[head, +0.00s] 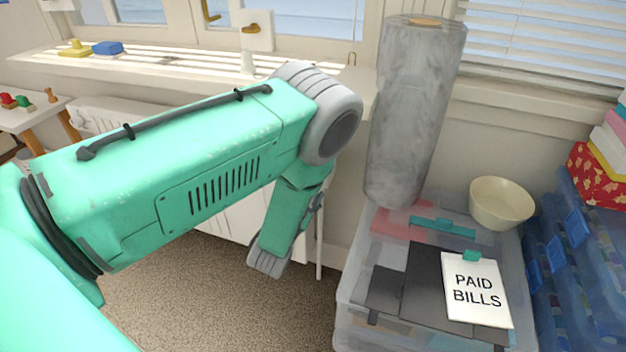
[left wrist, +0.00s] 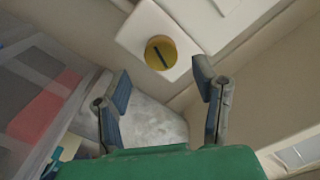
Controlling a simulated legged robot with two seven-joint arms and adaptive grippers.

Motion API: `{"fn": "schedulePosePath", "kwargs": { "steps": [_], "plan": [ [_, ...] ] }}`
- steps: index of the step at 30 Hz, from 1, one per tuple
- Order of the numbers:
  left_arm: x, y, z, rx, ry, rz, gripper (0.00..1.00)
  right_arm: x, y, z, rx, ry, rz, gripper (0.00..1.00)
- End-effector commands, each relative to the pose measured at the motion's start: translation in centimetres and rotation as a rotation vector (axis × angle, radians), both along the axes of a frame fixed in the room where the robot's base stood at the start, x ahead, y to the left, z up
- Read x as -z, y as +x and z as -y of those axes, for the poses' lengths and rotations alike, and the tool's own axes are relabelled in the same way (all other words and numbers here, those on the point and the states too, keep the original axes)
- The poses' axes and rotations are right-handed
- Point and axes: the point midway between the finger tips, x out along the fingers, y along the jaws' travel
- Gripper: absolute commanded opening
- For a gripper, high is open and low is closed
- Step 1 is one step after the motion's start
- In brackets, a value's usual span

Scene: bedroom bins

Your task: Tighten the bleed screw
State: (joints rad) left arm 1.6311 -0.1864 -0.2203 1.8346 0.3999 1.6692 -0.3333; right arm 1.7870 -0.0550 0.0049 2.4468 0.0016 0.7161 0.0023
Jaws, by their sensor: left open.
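The bleed screw (left wrist: 161,52) is a round brass disc with a dark straight slot. It sits on a white block (left wrist: 140,28) at the top middle of the left wrist view. My left gripper (left wrist: 162,76) is open, with its blue-padded fingers apart and nothing between them. In that picture the screw lies just above the gap between the fingertips, and I see no contact. The slot runs diagonally. In the head view my left arm reaches in from the left and bends downward; its fingers and the screw cannot be made out there. My right gripper is not in view.
A tall grey roll (head: 410,120) stands on a clear bin (head: 350,285), close right of my arm. Blue drawers (head: 575,250) stand right. A windowsill (head: 180,68) runs behind.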

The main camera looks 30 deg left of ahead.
Motion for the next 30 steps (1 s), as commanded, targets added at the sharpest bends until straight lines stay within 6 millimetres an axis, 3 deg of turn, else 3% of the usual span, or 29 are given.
{"fn": "schedulePosePath", "kwargs": {
  "steps": [6, 12, 30],
  "plan": [
    [0.1, -4.3, 1.1, 0.002, 0.001, -0.004, 0.54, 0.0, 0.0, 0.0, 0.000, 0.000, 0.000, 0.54],
    [0.1, -6.3, 1.6, 0.002, 0.001, -0.001, 0.54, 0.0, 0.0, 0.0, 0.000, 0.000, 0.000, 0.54],
    [0.1, -6.7, 1.7, 0.002, 0.000, -0.003, 0.54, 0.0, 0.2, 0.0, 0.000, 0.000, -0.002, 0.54]
  ]
}}
